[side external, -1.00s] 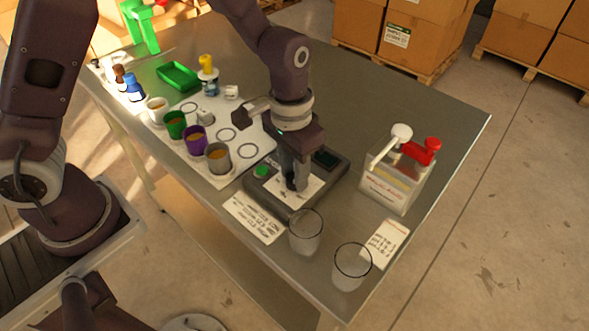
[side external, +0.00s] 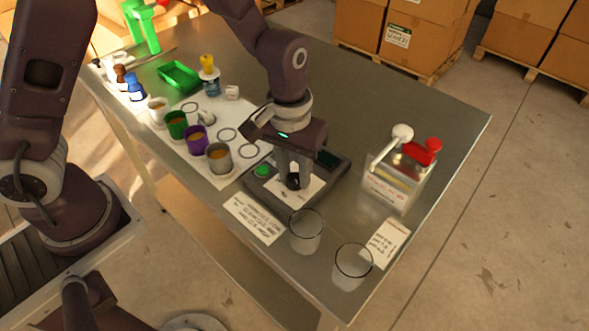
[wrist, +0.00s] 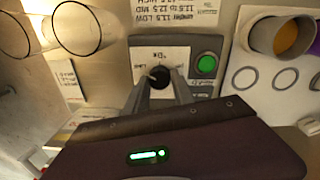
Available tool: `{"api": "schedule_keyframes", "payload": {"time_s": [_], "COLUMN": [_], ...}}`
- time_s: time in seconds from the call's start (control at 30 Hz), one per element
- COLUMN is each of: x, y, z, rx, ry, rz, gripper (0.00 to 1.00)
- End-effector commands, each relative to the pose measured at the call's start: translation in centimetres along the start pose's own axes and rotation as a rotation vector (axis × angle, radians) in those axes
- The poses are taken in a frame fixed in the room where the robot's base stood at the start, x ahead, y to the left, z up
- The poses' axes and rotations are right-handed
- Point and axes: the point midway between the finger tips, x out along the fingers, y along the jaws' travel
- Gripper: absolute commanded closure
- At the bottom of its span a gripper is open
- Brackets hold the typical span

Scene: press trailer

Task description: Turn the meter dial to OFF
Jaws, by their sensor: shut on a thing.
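The meter (side external: 330,182) is a dark grey box with a white dial face, a green button (side external: 262,171) and a dark screen, lying on the metal table. Its black dial knob (side external: 293,182) sits in the middle of the white face. My gripper (side external: 291,176) points down at the knob and is shut on it. In the wrist view the fingers of my gripper (wrist: 160,84) close around the black knob (wrist: 159,75), which they partly hide. The meter's green button (wrist: 207,64) is to the right there. The lettering around the dial is too small and covered to read the setting.
Two clear glasses (side external: 306,232) stand near the table's front edge, beside a printed card (side external: 254,218). Several cups (side external: 219,158) stand on a white sheet to the left. A clear box with red and white handles (side external: 398,178) stands right. The table's back right is clear.

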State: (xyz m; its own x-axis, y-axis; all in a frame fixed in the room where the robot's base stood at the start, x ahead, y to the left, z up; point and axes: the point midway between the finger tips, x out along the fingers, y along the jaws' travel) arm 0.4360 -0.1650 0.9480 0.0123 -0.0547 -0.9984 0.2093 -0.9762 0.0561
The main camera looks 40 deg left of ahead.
Motion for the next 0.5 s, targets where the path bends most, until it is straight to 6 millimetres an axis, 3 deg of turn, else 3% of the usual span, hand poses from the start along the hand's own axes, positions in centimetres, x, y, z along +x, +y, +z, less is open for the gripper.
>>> {"api": "schedule_keyframes", "payload": {"time_s": [0.2,0.23,0.3,0.33,0.5], "x": [0.00,0.00,0.00,0.00,0.00], "y": [0.01,0.01,0.01,0.01,0.00], "z": [-0.01,-0.01,-0.01,-0.01,0.00], "rx": [-0.002,-0.002,-0.002,-0.001,-0.001], "ry": [0.000,0.000,0.000,0.000,0.000], "rz": [0.001,0.001,0.000,0.000,0.000], "gripper": [1.00,0.66,0.53,0.48,0.48]}}
